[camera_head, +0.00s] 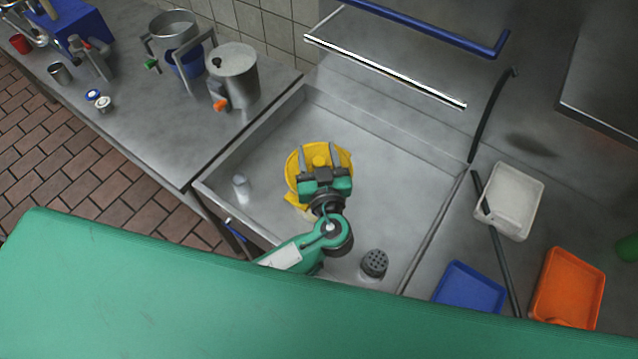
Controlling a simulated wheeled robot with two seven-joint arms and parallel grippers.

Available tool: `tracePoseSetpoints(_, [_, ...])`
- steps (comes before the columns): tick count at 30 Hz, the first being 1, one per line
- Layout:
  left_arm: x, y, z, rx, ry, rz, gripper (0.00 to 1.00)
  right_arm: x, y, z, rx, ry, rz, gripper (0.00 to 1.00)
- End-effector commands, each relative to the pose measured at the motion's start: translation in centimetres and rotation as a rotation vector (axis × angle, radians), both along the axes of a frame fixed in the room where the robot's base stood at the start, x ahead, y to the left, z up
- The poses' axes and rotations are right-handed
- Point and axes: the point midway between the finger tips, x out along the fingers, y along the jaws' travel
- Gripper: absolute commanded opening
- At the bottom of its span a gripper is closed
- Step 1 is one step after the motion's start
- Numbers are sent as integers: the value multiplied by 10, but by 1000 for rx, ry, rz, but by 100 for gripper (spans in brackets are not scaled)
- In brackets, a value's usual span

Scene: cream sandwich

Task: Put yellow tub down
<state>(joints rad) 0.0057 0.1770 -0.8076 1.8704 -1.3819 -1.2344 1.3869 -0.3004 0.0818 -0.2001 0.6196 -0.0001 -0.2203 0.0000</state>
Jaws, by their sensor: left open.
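The yellow tub (295,166) is in the steel sink basin (392,150), near its middle. My left gripper (320,150) is right over the tub and hides part of it. Its two fingers are spread apart, one toward each side of the tub. I cannot tell whether the fingers touch the tub. My right gripper is not in the head view.
A white bottle (241,188) and a perforated cylinder (374,264) stand in the basin. Right of it are a white tub (513,203), a blue tray (468,289) and an orange tray (569,287). Steel pots (233,78) stand on the left counter.

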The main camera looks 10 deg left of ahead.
Motion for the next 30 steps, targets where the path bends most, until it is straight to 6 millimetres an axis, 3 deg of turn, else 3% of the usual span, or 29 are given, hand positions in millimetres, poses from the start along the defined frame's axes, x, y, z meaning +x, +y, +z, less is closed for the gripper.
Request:
tracePoseSetpoints(2, [0, 0, 0, 0, 0, 0, 52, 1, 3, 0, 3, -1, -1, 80])
tracePoseSetpoints(10, [0, 0, 0, 0, 1, 0, 1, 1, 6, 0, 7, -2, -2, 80])
tracePoseSetpoints(23, [0, 0, 3, -1, -1, 0, 0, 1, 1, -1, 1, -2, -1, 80])
tracePoseSetpoints(30, [-1, 0, 29, -6, -4, 1, 0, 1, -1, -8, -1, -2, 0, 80])
